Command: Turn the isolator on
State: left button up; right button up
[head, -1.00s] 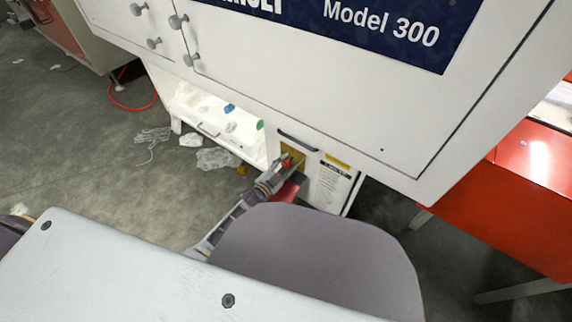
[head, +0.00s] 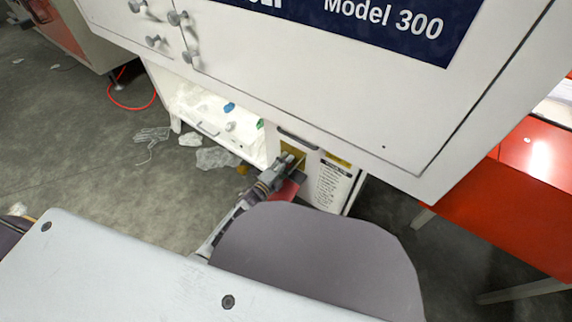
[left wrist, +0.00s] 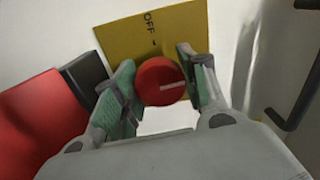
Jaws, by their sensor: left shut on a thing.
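The isolator is a round red knob (left wrist: 160,81) with a white line on a yellow plate (left wrist: 128,42), which also shows on the cabinet in the head view (head: 287,147). The plate reads OFF above the knob. The white line points to the right, away from the OFF label. My left gripper (head: 291,163) is at the plate, and its green-padded fingers (left wrist: 161,88) are shut on the knob from both sides. In the head view the gripper hides the knob. My right gripper is in neither view.
A large white cabinet (head: 300,80) overhangs the plate. A label sheet (head: 331,184) is right of it. A red part (left wrist: 38,120) with a dark block lies left of the knob in the wrist view. A red cabinet (head: 500,210) stands at right. Crumpled film (head: 217,158) lies on the floor.

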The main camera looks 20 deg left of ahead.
pick_arm(q)
jog(key=shift+m, duration=0.5)
jog(key=o, duration=1.1)
jog(key=shift+c, duration=0.2)
jog(key=shift+s, duration=0.15)
jog(key=shift+v, duration=5.85)
jog(key=shift+a, duration=0.1)
